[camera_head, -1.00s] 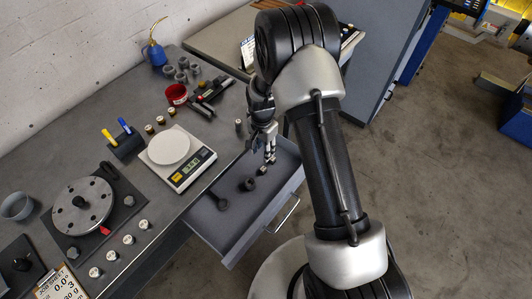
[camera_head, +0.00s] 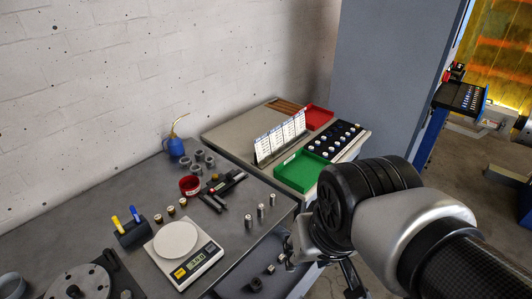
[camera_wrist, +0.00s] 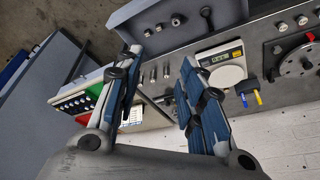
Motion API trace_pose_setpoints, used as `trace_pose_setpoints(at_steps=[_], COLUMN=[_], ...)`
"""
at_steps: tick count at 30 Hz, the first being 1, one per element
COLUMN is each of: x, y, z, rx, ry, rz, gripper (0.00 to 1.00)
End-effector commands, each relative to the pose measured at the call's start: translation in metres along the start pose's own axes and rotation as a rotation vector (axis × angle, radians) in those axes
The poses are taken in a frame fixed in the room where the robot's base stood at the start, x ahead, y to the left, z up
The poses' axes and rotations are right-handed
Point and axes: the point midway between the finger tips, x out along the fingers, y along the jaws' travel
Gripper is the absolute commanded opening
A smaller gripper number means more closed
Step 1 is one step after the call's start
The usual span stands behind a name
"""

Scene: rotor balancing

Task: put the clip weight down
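My gripper (camera_wrist: 160,58) is open in the wrist view, its two fingers wide apart with nothing between them. Past the fingertips, three small grey metal cylinders (camera_wrist: 153,74) stand in a row on the bench. The same cylinders (camera_head: 260,210) show upright near the bench's right edge in the head view. I cannot tell which of these, if any, is the clip weight. The open drawer (camera_wrist: 202,12) holds several small dark parts (camera_wrist: 160,27). In the head view my arm hides part of the drawer, and the fingertips are not clear.
A white scale (camera_head: 197,262) stands left of the cylinders, with a red cup (camera_head: 190,185) and dark tools (camera_head: 222,190) behind. A green tray (camera_head: 299,171), a red tray (camera_head: 318,117) and a black rack (camera_head: 335,141) lie on the side table. The open drawer juts out in front.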

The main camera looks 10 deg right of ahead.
Motion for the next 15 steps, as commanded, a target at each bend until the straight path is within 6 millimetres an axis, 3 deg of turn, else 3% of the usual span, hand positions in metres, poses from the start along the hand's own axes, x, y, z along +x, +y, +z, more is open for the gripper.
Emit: trace_pose_setpoints(at_steps=[3, 6, 15], x=[-0.011, -0.014, -0.015], y=[0.003, 0.004, 0.004], z=[0.024, 0.034, 0.038], rx=[-0.065, -0.096, -0.107], ry=[0.034, 0.046, 0.049], rz=[-0.002, -0.002, -0.002], gripper=[0.36, 0.36, 0.36])
